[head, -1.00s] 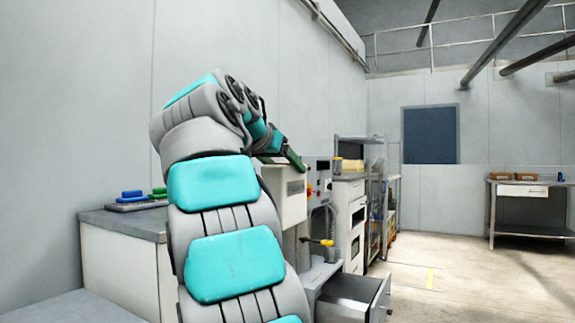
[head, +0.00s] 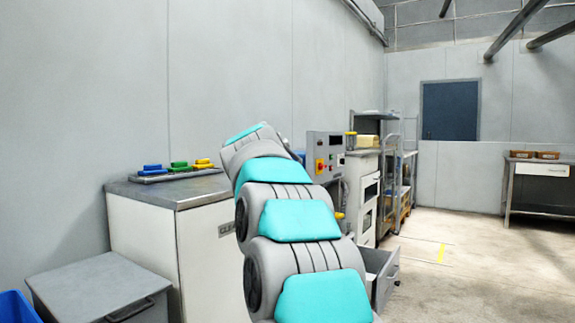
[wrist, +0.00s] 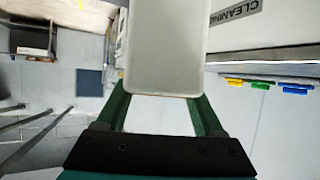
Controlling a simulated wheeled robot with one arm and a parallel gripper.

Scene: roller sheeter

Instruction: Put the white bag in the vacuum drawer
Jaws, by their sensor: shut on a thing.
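A plain whitish flat piece (wrist: 165,50), which I take as the white bag, fills the top middle of the wrist view. My gripper (wrist: 162,98) is shut on it, with a green finger at either side. The finger ends are partly hidden by the bag. In the head view my arm hides both gripper and bag. An open grey drawer (head: 383,277) stands low to the right of my arm, partly covered by it. I cannot tell what is inside, nor confirm that it is the vacuum drawer.
A white cabinet (head: 150,245) with a grey top carries blue, green and yellow items (head: 178,168). A control panel (head: 327,155) stands behind my arm. A grey box with a handle (head: 100,290) and a blue bin (head: 14,310) are lower left. The floor at right is clear.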

